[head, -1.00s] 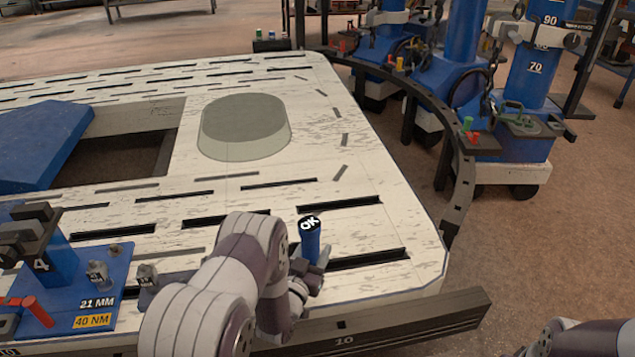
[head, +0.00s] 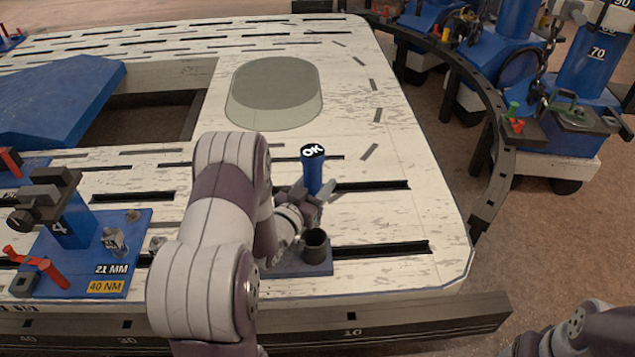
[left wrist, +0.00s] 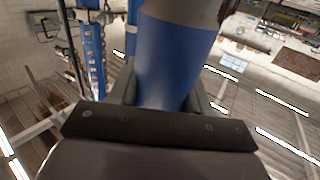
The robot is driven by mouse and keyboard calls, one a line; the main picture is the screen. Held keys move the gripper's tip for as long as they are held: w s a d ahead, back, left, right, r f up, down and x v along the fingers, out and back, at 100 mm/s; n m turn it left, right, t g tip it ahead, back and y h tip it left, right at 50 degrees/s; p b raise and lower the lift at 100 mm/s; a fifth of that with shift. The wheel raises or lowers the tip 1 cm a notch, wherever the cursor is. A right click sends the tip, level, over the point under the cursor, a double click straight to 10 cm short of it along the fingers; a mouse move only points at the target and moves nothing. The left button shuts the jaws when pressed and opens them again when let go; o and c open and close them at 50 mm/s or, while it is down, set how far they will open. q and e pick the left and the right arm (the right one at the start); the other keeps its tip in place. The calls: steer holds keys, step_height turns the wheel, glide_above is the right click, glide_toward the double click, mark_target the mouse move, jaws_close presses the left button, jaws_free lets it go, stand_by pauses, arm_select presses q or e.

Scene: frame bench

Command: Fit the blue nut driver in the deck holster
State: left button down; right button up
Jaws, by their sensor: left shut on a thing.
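The blue nut driver (head: 312,172) stands about upright, with a black "OK" cap on top. My left gripper (head: 310,198) is shut on it. In the left wrist view the blue handle (left wrist: 172,62) fills the space between the fingers. The deck holster, a dark open cup (head: 316,246) on a small blue base, stands on the deck just below the gripper in the head view. The cup's mouth looks empty. The driver is behind the cup and apart from it; its lower end is hidden by the gripper. Only part of my right arm shows at the bottom right.
A blue fixture plate (head: 135,250) marked "21 MM" and "40 NM" stands left of my left arm. The white slotted deck (head: 410,215) is clear to the right. A black rail (head: 420,318) runs along its front edge.

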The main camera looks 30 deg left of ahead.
arm_select(q)
steer(key=shift+f+b, duration=1.75)
steer(key=shift+f, duration=0.65)
step_height(320, 180, down, 9)
steer(key=b, duration=0.7)
stand_by(2.7)
steer(key=shift+c, duration=2.1)
jaws_free()
steer(key=shift+f, duration=0.15)
steer(key=s+p, duration=0.4)
steer(key=s, duration=0.8)
steer(key=shift+s+a, duration=0.25)
steer(key=shift+s, duration=0.1)
